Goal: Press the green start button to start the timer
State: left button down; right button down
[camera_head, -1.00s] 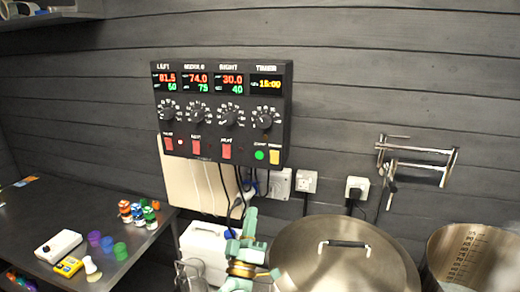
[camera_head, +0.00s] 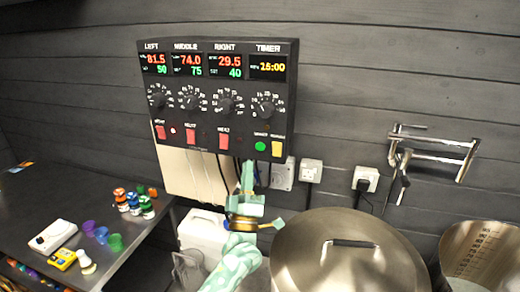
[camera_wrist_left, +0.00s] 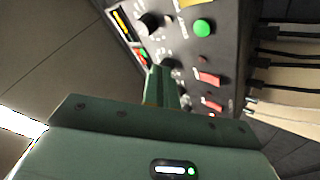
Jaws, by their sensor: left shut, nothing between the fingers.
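The green start button (camera_head: 260,146) is on the lower right of the black control panel (camera_head: 215,135), below the timer dial. My left gripper (camera_head: 248,167) is shut and empty, pointing up just below the panel's lower edge, slightly left of and below the button in the picture. In the left wrist view the shut fingers (camera_wrist_left: 164,78) reach toward the panel face, and the green button (camera_wrist_left: 203,28) shows up and right of them, apart from the tips. My right gripper is not in view.
A yellow button (camera_head: 278,149) sits right beside the green one. Red switches (camera_head: 224,141) line the panel's lower edge to the left. Cables hang below. A lidded steel pot (camera_head: 345,265) stands to the lower right; a table (camera_head: 40,190) with small items is at left.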

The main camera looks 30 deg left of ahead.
aim_at(260, 147)
pick_arm(q)
jog(key=w+b, duration=0.1)
jog(key=w, duration=0.1)
jog(key=w+a+b, duration=0.1)
jog(key=w, duration=0.1)
jog(key=w+b, duration=0.2)
jog(key=w, duration=0.1)
jog(key=shift+a, duration=0.25)
dwell(0.7)
dwell(1.1)
jog(key=shift+w+a+b, duration=0.1)
jog(key=shift+w+b, duration=0.2)
jog(key=shift+w, duration=0.1)
